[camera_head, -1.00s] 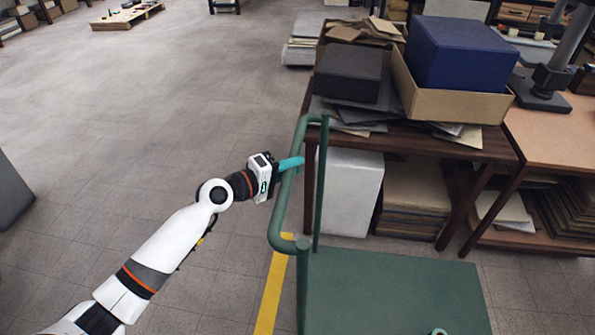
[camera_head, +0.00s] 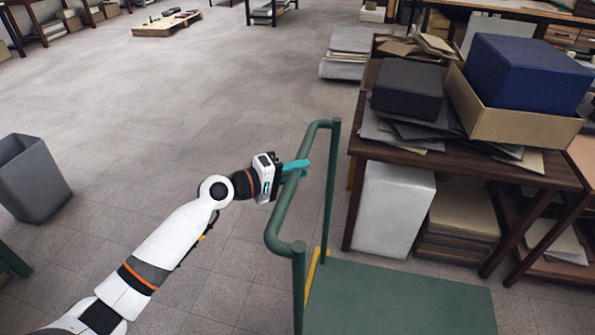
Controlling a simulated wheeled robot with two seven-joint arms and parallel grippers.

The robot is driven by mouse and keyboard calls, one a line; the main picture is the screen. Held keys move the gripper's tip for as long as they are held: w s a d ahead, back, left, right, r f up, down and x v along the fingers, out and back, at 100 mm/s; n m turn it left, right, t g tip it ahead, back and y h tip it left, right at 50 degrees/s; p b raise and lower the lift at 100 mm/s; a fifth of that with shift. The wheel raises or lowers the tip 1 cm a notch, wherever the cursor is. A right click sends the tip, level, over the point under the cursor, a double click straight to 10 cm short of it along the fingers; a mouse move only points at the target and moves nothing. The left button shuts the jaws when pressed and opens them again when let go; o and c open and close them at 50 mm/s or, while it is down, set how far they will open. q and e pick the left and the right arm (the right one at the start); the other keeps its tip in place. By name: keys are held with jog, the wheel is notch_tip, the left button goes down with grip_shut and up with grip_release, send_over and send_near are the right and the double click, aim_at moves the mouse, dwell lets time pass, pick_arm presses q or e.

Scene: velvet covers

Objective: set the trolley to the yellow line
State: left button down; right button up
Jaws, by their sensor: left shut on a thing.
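The green trolley (camera_head: 400,300) stands at the lower right, its flat deck partly cut off by the bottom edge. Its tubular handle (camera_head: 272,222) rises at the deck's left end. My left gripper (camera_head: 292,167) is shut on the handle's top bar, with its teal fingers across the bar. A short piece of the yellow line (camera_head: 316,272) shows on the floor beside the deck's left edge, behind the handle; the rest is hidden by the trolley. My right gripper is not in view.
A dark wooden table (camera_head: 460,167) with boxes and card sheets stands close behind the trolley, with a white block (camera_head: 394,212) under it. A grey bin (camera_head: 32,180) stands at the left. A low pallet (camera_head: 166,24) lies far off. The floor at left and centre is open.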

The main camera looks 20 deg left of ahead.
pick_arm(q)
jog(key=shift+f, duration=0.1)
jog(key=c, duration=1.2)
grip_release()
jog(key=b+v, duration=0.1)
jog(key=v, duration=1.1)
